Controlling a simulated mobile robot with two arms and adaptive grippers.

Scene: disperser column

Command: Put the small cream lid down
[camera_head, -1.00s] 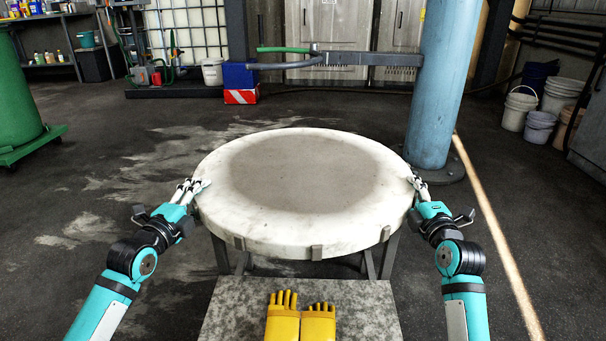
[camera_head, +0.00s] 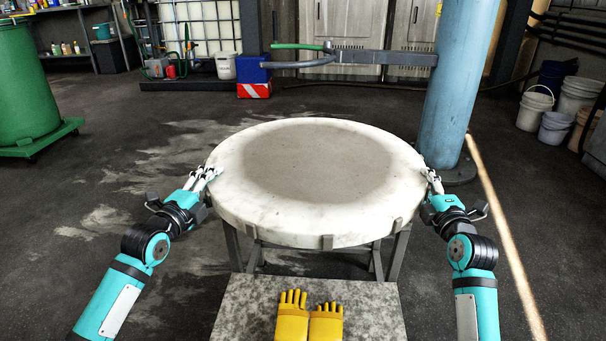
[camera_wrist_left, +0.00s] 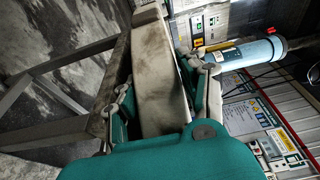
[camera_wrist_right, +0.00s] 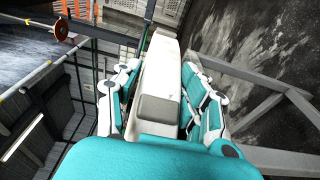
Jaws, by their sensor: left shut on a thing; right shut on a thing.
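The cream lid (camera_head: 225,200) is a wide, round, thick disc with a grey-brown worn middle, and it looks large rather than small. It lies level over a metal stand (camera_head: 327,242) whose upright tabs show at its front rim. I cannot tell whether it rests on the stand or hangs just above it. My left gripper (camera_head: 212,174) is shut on its left rim and my right gripper (camera_head: 430,179) on its right rim. The lid's edge shows between the fingers in the left wrist view (camera_wrist_left: 158,75) and in the right wrist view (camera_wrist_right: 160,65).
A grey speckled platform (camera_head: 245,310) with yellow gloves (camera_head: 308,322) lies in front of the stand. A blue column (camera_head: 450,90) with a bracket arm (camera_head: 385,58) rises close behind the right side. Buckets (camera_head: 535,108) stand at the far right, a green drum (camera_head: 28,90) at the left.

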